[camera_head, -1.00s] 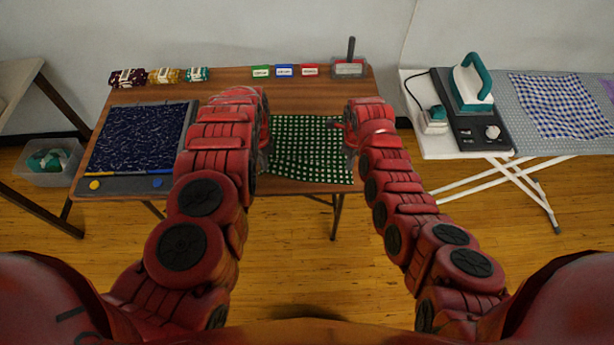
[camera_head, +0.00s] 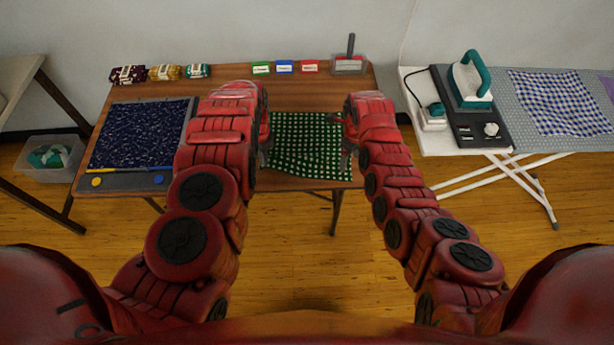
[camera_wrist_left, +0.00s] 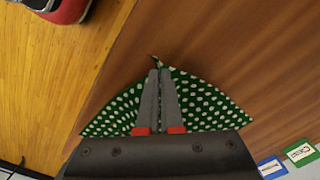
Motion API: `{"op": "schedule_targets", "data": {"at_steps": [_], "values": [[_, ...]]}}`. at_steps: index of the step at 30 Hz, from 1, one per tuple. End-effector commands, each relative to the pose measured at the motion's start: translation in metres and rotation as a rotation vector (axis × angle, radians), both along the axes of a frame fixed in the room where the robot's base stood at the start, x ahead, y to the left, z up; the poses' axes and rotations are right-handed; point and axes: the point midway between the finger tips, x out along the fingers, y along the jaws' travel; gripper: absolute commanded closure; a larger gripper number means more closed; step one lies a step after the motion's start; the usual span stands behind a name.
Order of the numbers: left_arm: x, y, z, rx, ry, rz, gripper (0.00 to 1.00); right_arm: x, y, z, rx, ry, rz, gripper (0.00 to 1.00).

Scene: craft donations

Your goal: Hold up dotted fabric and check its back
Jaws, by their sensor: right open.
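The green fabric with white dots (camera_head: 305,145) lies between my two grippers at the front right of the brown table. Its surface looks slightly wavy. My left gripper (camera_head: 265,150) is at the fabric's left edge. In the left wrist view, the left gripper's fingers (camera_wrist_left: 158,72) are close together, with the dotted fabric (camera_wrist_left: 205,105) gathered to a point between them and spreading out on both sides. My right gripper (camera_head: 346,148) is open at the fabric's right edge; its fingertips are partly hidden by my arm. I cannot see the fabric's back clearly.
A dark blue speckled fabric lies on a grey board (camera_head: 125,182) at the table's left. An ironing board (camera_head: 550,145) with an iron (camera_head: 470,80) stands right.

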Motion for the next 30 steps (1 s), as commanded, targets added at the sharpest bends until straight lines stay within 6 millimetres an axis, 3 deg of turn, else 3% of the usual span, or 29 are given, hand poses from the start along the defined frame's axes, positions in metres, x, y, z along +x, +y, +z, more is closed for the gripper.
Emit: {"op": "schedule_targets", "data": {"at_steps": [2, 5, 15, 19, 23, 30], "values": [[0.0, 0.0, 0.0, 0.0, 0.0, 0.0, 1.0, 0.0, 0.0, 0.0, 0.0, 0.0, 0.0, 0.29], [0.0, 0.0, 0.0, 0.0, 0.0, 0.0, 1.0, 0.0, 0.001, 0.002, -0.001, -0.002, 0.0, 0.44], [0.0, 0.0, 0.0, 0.0, 0.0, 0.0, 1.0, -0.01, 0.011, 0.045, -0.002, -0.007, -0.028, 0.44], [0.0, 0.0, 0.0, 0.0, 0.0, 0.0, 1.0, -0.015, 0.012, 0.053, 0.0, -0.005, -0.041, 0.44], [0.0, 0.0, 0.0, 0.0, 0.0, 0.0, 1.0, -0.017, 0.011, 0.047, -0.001, 0.001, -0.044, 0.44], [0.0, 0.0, 0.0, 0.0, 0.0, 0.0, 1.0, -0.018, 0.011, 0.012, -0.001, 0.006, -0.043, 0.44]]}}
